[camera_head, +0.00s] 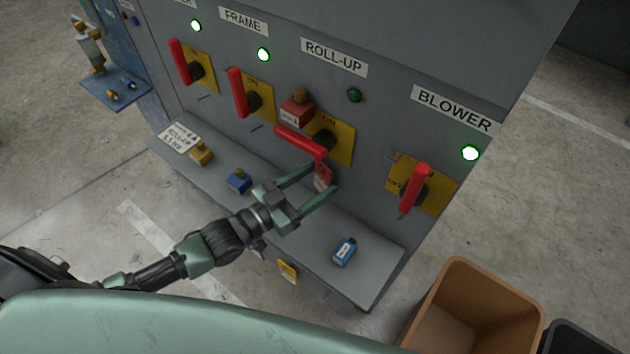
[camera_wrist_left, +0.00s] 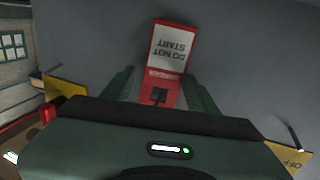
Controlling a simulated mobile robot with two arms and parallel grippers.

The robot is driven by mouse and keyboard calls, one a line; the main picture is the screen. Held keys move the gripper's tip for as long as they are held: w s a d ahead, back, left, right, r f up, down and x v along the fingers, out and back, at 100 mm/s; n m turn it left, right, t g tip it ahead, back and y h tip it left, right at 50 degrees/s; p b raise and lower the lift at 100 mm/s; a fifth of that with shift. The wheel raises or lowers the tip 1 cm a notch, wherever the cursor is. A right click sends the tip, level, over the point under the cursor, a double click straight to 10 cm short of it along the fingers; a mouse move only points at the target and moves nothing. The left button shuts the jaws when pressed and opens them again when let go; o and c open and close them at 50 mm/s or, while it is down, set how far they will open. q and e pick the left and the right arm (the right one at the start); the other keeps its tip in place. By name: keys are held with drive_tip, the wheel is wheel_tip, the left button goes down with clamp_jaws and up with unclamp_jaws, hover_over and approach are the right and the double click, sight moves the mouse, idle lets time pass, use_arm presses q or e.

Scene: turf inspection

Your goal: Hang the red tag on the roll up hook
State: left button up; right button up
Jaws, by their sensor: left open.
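The red tag (camera_head: 322,177) is at the grey panel just below the roll-up switch handle (camera_head: 300,141). In the left wrist view the tag (camera_wrist_left: 172,55) shows a white "DO NOT START" face, upside down, with a small dark piece at its red end. I cannot tell whether that piece is the roll-up hook or a hole; the hook is not clearly visible. My left gripper (camera_head: 324,181) is open, its fingers on either side of the tag, with gaps showing in the wrist view. My right gripper is out of view.
A red block with a brass top (camera_head: 297,108) sits by the roll-up switch, whose lamp (camera_head: 354,95) is dark. The ledge (camera_head: 300,232) holds a brass padlock (camera_head: 201,153), a blue padlock (camera_head: 238,181) and a blue bottle-like item (camera_head: 344,251). A brown bin (camera_head: 528,318) stands lower right.

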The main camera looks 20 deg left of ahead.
use_arm(q)
drive_tip(key=shift+w+a+r, duration=0.1)
drive_tip(key=shift+a, duration=0.15)
drive_tip(key=v, duration=0.7)
drive_tip(key=shift+s, duration=0.45)
